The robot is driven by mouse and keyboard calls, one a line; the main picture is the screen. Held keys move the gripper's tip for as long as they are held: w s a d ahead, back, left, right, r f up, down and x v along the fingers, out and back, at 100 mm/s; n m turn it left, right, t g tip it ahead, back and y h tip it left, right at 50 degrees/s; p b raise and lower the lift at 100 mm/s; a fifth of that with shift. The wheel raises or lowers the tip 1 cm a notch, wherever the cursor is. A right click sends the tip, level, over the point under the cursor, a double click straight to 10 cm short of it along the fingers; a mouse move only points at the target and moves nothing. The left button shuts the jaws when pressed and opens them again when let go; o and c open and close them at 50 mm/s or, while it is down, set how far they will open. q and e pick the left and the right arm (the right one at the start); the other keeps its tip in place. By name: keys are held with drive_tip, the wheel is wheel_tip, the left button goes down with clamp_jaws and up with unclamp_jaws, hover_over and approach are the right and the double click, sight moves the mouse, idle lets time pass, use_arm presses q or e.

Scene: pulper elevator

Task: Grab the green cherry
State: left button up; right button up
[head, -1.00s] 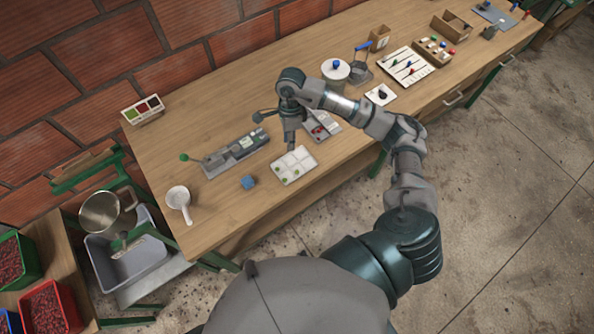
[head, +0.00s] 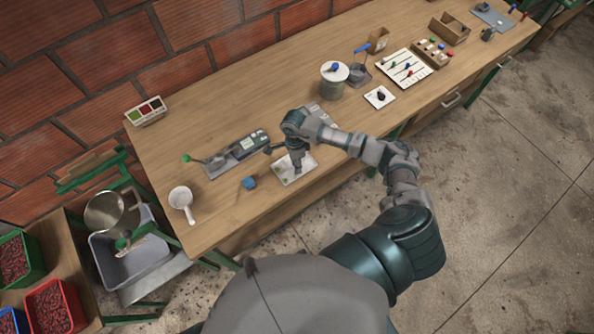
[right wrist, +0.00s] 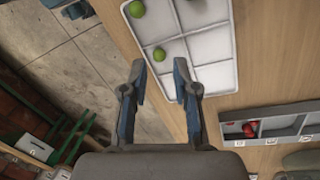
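Two round green cherries show in the right wrist view, one nearer (right wrist: 159,54) and one farther (right wrist: 136,9). They lie in separate compartments of a white divided tray (right wrist: 215,45), which also shows in the head view (head: 308,167). My right gripper (right wrist: 160,66) is open and empty, its fingertips on either side of the nearer cherry in the picture. The height between fingertips and tray is hard to tell. In the head view the right gripper (head: 297,168) points down over the tray and hides part of it. My left gripper is not in view.
A grey compartment box (right wrist: 275,128) with a red cherry lies beside the tray. The table front edge is close.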

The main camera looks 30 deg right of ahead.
drive_tip(key=shift+s+a+f, duration=0.1)
drive_tip(key=shift+f, duration=0.6)
drive_tip(key=shift+s+a+f, duration=0.1)
drive_tip(key=shift+f, duration=0.55)
drive_tip(key=c, duration=0.4)
drive_tip(key=shift+c, duration=0.2)
